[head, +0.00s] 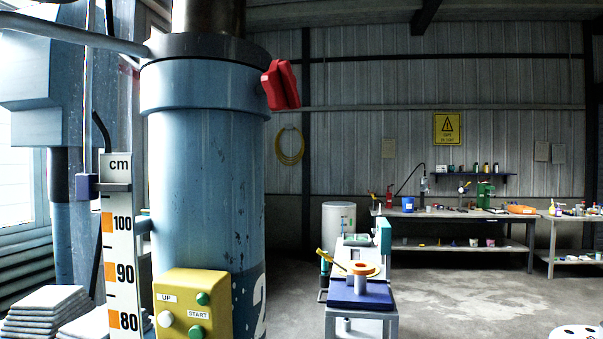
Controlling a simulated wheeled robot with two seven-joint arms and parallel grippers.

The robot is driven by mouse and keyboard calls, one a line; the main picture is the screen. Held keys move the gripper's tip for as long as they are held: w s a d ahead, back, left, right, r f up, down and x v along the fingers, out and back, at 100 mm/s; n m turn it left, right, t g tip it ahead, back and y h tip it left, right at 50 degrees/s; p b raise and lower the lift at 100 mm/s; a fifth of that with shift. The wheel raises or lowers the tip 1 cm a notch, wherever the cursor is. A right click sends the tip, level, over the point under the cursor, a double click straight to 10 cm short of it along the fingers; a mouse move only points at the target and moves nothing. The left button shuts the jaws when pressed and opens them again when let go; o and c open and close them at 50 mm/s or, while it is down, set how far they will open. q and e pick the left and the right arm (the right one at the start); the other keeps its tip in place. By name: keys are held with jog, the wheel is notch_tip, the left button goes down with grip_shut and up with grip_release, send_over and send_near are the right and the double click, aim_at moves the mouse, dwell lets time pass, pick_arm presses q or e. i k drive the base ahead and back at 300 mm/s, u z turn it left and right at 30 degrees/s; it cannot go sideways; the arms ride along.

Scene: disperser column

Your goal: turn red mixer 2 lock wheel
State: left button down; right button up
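The blue column (205,165) of the mixer stands close in front, left of the middle, with part of a white "2" low on its right side. A red part (281,85), seemingly the lock wheel, sticks out from the collar at the column's upper right. It is seen nearly edge-on, so its full shape is hidden. Neither of my grippers shows in the head view, and nothing touches the red part.
A yellow control box (193,304) with buttons is low on the column's front. A height scale (122,262) stands left of it. A small blue-topped stand (360,294) is right of the column. Workbenches (455,213) line the back wall. Open floor lies at right.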

aim_at(279, 84)
jog(key=z, duration=0.65)
jog(key=i, duration=0.45)
jog(key=u, duration=0.05)
